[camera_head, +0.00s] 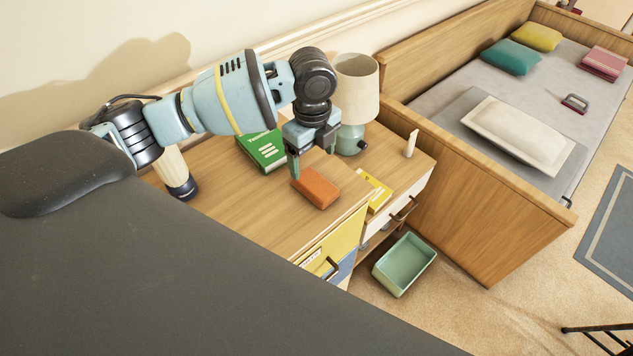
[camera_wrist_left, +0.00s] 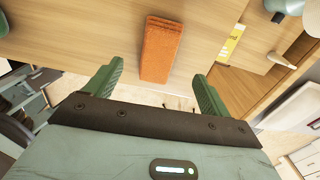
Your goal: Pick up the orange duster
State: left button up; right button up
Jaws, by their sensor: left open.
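The orange duster (camera_head: 316,188) is a rectangular block lying on the wooden cabinet top (camera_head: 228,219), near its front edge. It also shows in the left wrist view (camera_wrist_left: 161,50), between and beyond the two green fingers. My left gripper (camera_head: 313,165) is open and empty, just above and behind the duster in the head view. In the left wrist view its fingertips (camera_wrist_left: 158,76) are spread wider than the duster, one on each side, and none appears to touch it. My right gripper is in neither view.
A green book (camera_head: 262,152) lies behind the gripper. A lamp (camera_head: 356,95) stands to its right. A yellow book (camera_head: 375,192) and a small white bottle (camera_head: 411,144) are on the lower nightstand. A green bin (camera_head: 404,264) is on the floor. A wooden bed (camera_head: 480,200) stands at right.

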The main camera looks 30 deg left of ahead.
aim_at(315, 182)
pick_arm(q)
jog(key=shift+f, duration=1.1)
jog(key=f, duration=0.5)
jog(key=shift+s+d, duration=0.15)
jog(key=shift+d, duration=0.15)
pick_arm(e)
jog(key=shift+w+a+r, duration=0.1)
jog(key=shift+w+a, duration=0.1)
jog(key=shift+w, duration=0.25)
pick_arm(q)
jog(key=shift+r, duration=0.1)
jog(key=c, duration=1.1)
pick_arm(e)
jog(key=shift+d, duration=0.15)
pick_arm(q)
jog(key=shift+o, duration=0.2)
